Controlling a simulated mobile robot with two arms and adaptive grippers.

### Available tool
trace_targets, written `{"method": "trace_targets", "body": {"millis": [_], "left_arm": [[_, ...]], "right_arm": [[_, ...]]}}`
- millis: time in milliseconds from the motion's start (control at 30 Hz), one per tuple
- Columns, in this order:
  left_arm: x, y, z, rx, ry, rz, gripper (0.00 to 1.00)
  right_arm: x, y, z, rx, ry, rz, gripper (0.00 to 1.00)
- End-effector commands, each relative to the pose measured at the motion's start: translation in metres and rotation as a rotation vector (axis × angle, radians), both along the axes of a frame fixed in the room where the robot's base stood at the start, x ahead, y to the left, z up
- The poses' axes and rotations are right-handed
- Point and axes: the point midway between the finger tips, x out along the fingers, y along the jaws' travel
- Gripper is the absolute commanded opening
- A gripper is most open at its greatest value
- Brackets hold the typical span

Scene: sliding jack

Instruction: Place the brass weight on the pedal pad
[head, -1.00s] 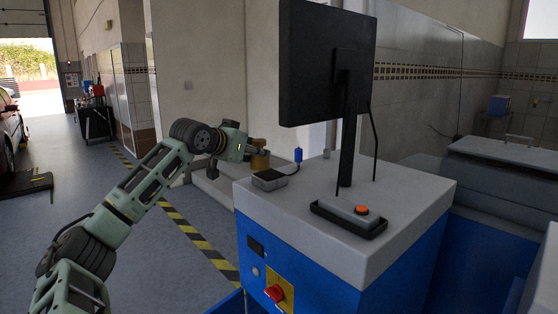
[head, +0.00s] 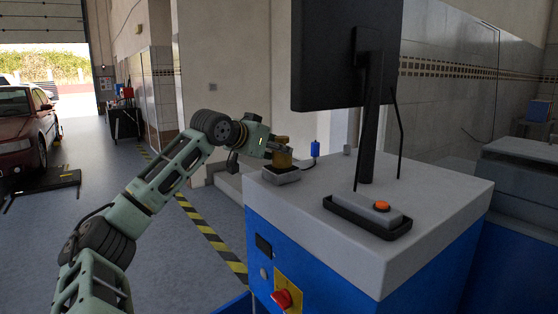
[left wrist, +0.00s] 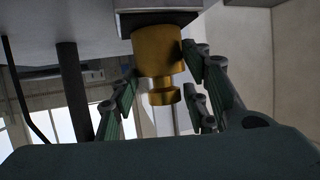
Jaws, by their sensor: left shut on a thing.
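The brass weight (head: 283,159) is a golden cylinder with a narrower neck and knob. It is upright right over the pedal pad (head: 281,175), a dark-topped grey block on the left corner of the grey cabinet top. My left gripper (head: 276,149) is shut on the weight, reaching in from the left. In the left wrist view the picture is inverted: the weight (left wrist: 158,50) stands between the fingers (left wrist: 162,75), its wide end meeting the pedal block (left wrist: 150,20). I cannot tell whether its full weight rests there. My right gripper is not in view.
A small blue cylinder (head: 315,149) stands just right of the pedal, with a cable. A black monitor (head: 340,55) on a post and a tray with an orange button (head: 381,206) occupy the cabinet top (head: 430,215). A red switch (head: 283,298) is on the cabinet front.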

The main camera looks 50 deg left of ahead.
Motion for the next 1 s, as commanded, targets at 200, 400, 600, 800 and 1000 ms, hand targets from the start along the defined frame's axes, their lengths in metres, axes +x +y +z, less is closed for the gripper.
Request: {"method": "trace_targets", "body": {"millis": [200, 400, 600, 800, 1000], "left_arm": [[-0.0026, 0.0006, 0.0032, 0.004, -0.013, 0.000, 0.00], [-0.0018, 0.0001, -0.0035, 0.000, -0.001, 0.000, 0.43], [-0.0017, 0.0001, -0.0030, 0.000, -0.001, 0.000, 0.61], [-0.0017, 0.0001, -0.0030, 0.000, -0.001, 0.000, 0.62], [-0.0008, -0.0002, 0.0003, 0.000, -0.001, -0.001, 0.62]], "right_arm": [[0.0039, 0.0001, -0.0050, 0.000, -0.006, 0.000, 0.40], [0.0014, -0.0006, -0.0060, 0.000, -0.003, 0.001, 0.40], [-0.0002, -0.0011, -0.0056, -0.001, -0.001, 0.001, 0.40], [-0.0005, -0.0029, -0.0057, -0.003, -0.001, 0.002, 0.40], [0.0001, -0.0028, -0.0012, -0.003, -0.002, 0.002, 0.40]]}}
